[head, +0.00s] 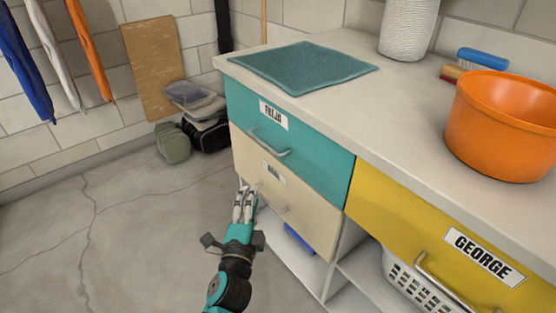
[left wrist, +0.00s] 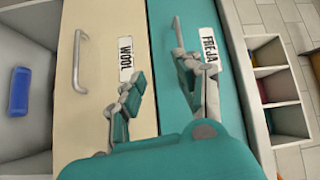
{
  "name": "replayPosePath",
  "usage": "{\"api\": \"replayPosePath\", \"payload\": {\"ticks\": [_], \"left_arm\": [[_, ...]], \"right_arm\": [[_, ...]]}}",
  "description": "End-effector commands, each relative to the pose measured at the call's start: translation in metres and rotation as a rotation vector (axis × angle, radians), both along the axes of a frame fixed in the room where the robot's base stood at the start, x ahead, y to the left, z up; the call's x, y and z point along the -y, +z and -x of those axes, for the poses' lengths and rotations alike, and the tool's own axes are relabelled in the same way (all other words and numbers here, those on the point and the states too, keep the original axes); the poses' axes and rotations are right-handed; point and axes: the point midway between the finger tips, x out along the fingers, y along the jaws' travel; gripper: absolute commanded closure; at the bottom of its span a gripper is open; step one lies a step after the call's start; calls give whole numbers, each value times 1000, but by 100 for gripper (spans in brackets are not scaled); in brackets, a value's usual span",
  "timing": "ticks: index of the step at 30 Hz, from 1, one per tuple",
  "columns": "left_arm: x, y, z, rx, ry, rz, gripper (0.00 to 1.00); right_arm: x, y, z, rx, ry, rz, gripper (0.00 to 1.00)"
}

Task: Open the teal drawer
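The teal drawer (head: 308,160), labelled FREJA, is shut under the left end of the countertop. Its metal handle (head: 270,141) is clear in the head view. In the left wrist view the teal drawer (left wrist: 165,110) shows on the right, and its handle (left wrist: 177,32) is partly hidden by a finger. My left gripper (head: 245,192) is in front of the cream drawer, lower than the teal handle. In the left wrist view its fingers (left wrist: 160,66) are apart with nothing held between them. I cannot tell whether a finger touches the handle. My right gripper is not in view.
The cream drawer (head: 298,213), labelled WOOL, is below the teal one. A yellow drawer (head: 400,222), labelled GEORGE, is to the right. A teal cloth (head: 305,67) and an orange bowl (head: 505,125) are on the countertop. The floor (head: 125,230) left of the unit is clear.

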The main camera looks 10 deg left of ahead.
Motion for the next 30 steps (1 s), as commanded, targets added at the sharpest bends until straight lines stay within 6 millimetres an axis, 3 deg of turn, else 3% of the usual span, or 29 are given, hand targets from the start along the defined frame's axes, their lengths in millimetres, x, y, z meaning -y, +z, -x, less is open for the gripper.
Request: {"api": "replayPosePath", "payload": {"ticks": [4,11,17,21,30], "left_arm": [[-9,24,4,68,33,-59,66],[-12,34,-16,77,36,-69,66],[-18,41,-58,77,35,-68,66],[-21,43,-88,76,35,-65,66],[-29,49,-145,75,36,-64,66]], "right_arm": [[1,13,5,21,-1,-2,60],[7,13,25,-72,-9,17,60],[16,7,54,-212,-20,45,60],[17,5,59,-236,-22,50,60],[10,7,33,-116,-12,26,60]]}}
